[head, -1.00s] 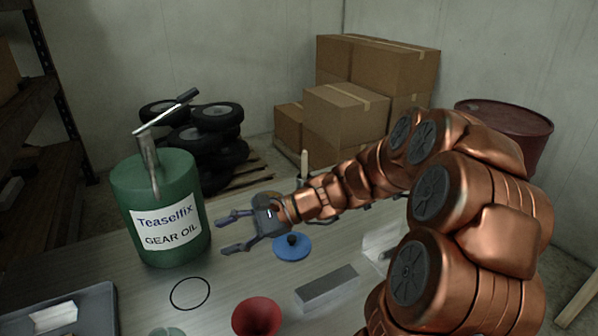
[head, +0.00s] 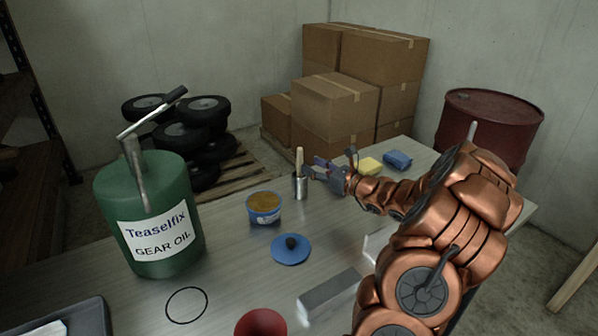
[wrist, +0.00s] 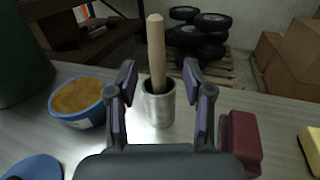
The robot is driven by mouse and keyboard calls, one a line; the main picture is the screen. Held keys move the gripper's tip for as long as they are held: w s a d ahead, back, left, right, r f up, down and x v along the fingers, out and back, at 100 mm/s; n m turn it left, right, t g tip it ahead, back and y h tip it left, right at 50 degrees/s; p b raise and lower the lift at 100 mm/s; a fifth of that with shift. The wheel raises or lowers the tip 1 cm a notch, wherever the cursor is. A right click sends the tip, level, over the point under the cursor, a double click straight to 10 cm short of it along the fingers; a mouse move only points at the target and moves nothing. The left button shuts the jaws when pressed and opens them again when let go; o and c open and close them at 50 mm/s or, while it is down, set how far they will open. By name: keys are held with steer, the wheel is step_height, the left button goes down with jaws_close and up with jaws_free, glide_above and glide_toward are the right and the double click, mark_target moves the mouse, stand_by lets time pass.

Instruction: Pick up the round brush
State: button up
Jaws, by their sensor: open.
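A pale wooden handle (head: 299,160) stands upright in a small metal cup (head: 300,188); this looks like the round brush, with its lower end hidden in the cup. The handle (wrist: 156,55) and the cup (wrist: 158,107) also show in the wrist view. My gripper (head: 311,168) is open and empty, just right of the handle in the head view. In the wrist view my gripper (wrist: 159,82) has one finger on each side of the handle and cup; the handle appears between them, slightly left of centre. I cannot tell how far ahead it is.
A blue tub (head: 264,210) of brown paste and a blue lid (head: 290,250) stand nearby. A green oil can (head: 150,215) is at left. A dark red block (wrist: 240,140), a yellow block (head: 370,166) and a blue block (head: 397,160) lie to the right. A grey metal bar (head: 333,290) lies in front.

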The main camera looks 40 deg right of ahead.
mark_target(302, 162)
steer(key=p+x, duration=0.1)
steer(key=x, duration=0.3)
steer(key=shift+a+r+p, duration=0.1)
steer(key=shift+a+p, duration=0.1)
steer(key=shift+p, duration=0.15)
steer(key=shift+w+a, duration=0.15)
steer(key=shift+w, duration=0.45)
jaws_close()
